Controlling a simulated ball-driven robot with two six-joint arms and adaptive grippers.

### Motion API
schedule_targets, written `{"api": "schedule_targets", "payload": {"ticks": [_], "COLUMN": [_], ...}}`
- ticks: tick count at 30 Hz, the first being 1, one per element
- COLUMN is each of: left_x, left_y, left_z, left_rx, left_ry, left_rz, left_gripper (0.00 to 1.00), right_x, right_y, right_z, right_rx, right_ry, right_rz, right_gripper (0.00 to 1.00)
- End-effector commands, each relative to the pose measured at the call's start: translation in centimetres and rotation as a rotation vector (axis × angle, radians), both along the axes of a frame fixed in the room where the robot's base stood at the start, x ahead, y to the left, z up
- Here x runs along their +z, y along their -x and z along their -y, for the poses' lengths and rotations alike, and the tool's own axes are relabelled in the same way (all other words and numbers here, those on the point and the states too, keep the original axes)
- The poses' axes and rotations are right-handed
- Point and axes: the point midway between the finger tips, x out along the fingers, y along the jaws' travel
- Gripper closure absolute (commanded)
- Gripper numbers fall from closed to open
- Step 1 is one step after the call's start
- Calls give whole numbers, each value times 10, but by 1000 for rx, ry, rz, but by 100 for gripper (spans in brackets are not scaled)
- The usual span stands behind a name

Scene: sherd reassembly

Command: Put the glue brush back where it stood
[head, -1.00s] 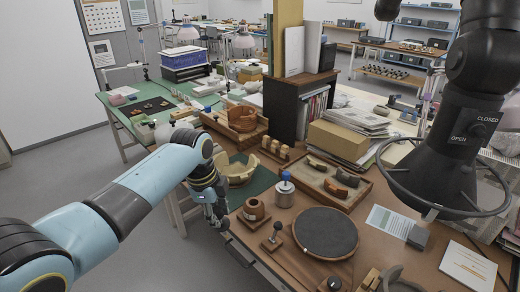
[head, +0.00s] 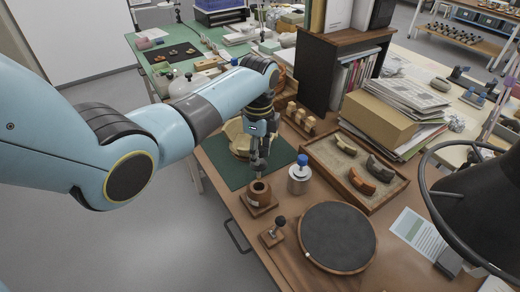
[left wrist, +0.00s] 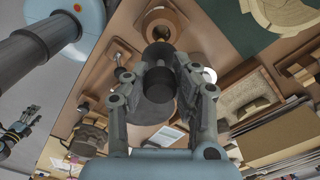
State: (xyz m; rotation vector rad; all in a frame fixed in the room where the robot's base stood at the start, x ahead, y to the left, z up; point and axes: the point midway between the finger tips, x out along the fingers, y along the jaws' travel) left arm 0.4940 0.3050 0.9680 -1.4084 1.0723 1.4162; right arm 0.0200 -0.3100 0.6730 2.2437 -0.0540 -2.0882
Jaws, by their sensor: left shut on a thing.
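My left gripper (head: 257,166) points down just above the wooden cup (head: 258,196) on its square base, near the table's front left edge. In the left wrist view its fingers (left wrist: 163,75) are shut on a dark, round-ended piece (left wrist: 160,55), which I take to be the glue brush (left wrist: 162,88). Most of the brush is hidden by the fingers, and I cannot tell whether its lower end is inside the cup. The cup also shows in the left wrist view (left wrist: 158,27). What looks like my right gripper (left wrist: 17,132) is small at that view's left edge.
A blue-topped jar (head: 299,176) stands right of the cup. A black-knobbed stand (head: 273,233) and a dark round turntable (head: 337,236) are in front. A green mat (head: 222,164) bears a partial vessel. A sherd tray (head: 330,174) lies behind; a black hood (head: 490,205) hangs at right.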

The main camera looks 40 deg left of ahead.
Motion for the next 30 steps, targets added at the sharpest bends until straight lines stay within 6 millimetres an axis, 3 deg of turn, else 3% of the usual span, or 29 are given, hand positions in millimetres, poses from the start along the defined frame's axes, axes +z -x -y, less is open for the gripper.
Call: {"api": "schedule_targets", "payload": {"ticks": [12,30], "left_x": [-28,-67], "left_y": [0,0], "left_z": [0,0], "left_rx": [0,0], "left_ry": [0,0], "left_rz": [0,1], "left_gripper": [92,92], "right_x": [-25,-51], "right_y": [-31,-15], "right_z": [-4,-6], "right_rx": [0,-1], "right_ry": [-6,-7], "right_rz": [48,22], "right_gripper": [39,39]}}
